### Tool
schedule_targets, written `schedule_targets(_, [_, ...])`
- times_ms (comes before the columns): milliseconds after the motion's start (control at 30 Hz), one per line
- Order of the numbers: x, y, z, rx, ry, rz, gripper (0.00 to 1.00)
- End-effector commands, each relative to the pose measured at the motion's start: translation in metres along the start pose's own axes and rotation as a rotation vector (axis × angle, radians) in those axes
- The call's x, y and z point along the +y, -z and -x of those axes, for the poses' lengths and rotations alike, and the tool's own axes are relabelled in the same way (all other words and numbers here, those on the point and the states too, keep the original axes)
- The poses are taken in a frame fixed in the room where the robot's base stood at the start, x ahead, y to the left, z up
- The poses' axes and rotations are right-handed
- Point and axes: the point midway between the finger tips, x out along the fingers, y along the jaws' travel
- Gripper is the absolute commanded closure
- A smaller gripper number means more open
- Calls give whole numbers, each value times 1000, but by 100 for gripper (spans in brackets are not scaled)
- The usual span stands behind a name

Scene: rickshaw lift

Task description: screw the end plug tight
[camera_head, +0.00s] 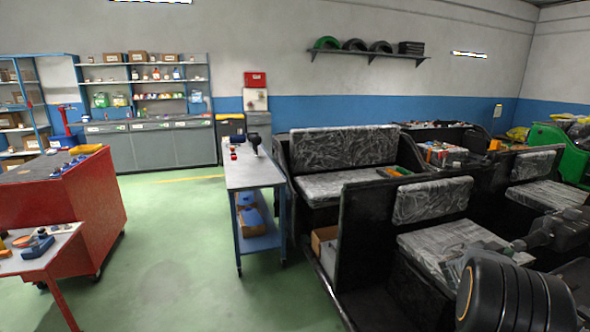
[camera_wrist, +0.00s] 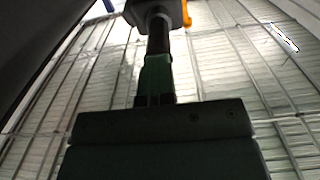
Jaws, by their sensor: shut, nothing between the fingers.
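I cannot make out the end plug in either view. In the wrist view my gripper (camera_wrist: 163,143) shows as two dark bars along the bottom, closed together with nothing seen between them. Beyond them stands a dark and green upright piece (camera_wrist: 157,75) with a grey body and a yellow-orange part at the top; I cannot tell what it is or whether the gripper touches it. In the head view my black arm reaches in from the lower right, in front of the seats; its fingertips are not clear there.
Black-framed vehicles with grey patterned seats (camera_head: 345,147) fill the right side. A narrow wheeled workbench (camera_head: 250,176) stands mid-room, a red cabinet (camera_head: 70,215) at left. Grey cupboards (camera_head: 150,148) line the back wall. The green floor (camera_head: 170,255) between cabinet and bench is clear.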

Motion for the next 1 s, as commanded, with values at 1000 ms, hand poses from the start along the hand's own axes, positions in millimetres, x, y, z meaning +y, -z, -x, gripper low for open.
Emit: schedule_targets(1000, [-7, -7, 25, -1, 9, 2, 100])
